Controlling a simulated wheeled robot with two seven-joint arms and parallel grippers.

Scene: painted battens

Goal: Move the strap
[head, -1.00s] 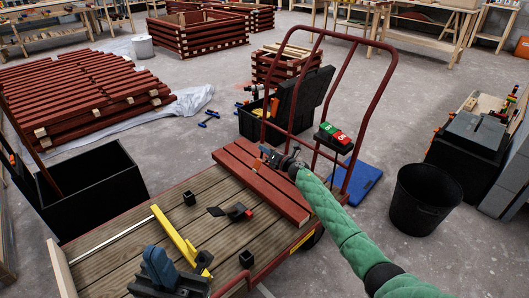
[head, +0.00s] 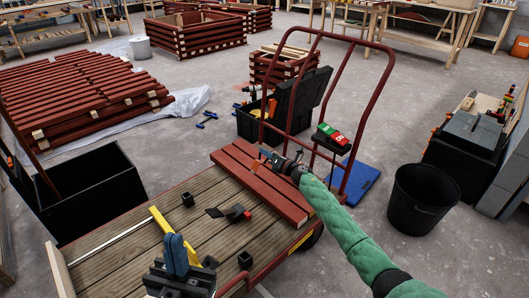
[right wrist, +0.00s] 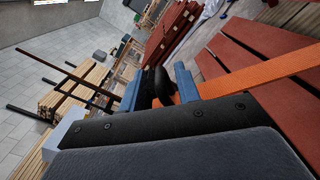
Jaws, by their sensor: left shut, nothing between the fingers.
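An orange strap (right wrist: 262,75) runs across red battens in the right wrist view; only a small orange bit (head: 257,167) shows in the head view. My right gripper (head: 268,158) is low over the red battens (head: 262,185) on the cart. In the right wrist view its blue fingertips (right wrist: 158,88) stand apart, with a dark piece and an end of the strap showing between or just behind them. I cannot tell whether they grip it. My left gripper (head: 175,252) is shut and empty over the near part of the cart deck.
The plank-decked cart (head: 135,250) carries a yellow tool (head: 165,225), small black blocks and a dark piece with a red end. Its red handle frame (head: 325,35) rises behind the battens. A black bucket (head: 422,198) stands right; a black bin (head: 90,190) stands left.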

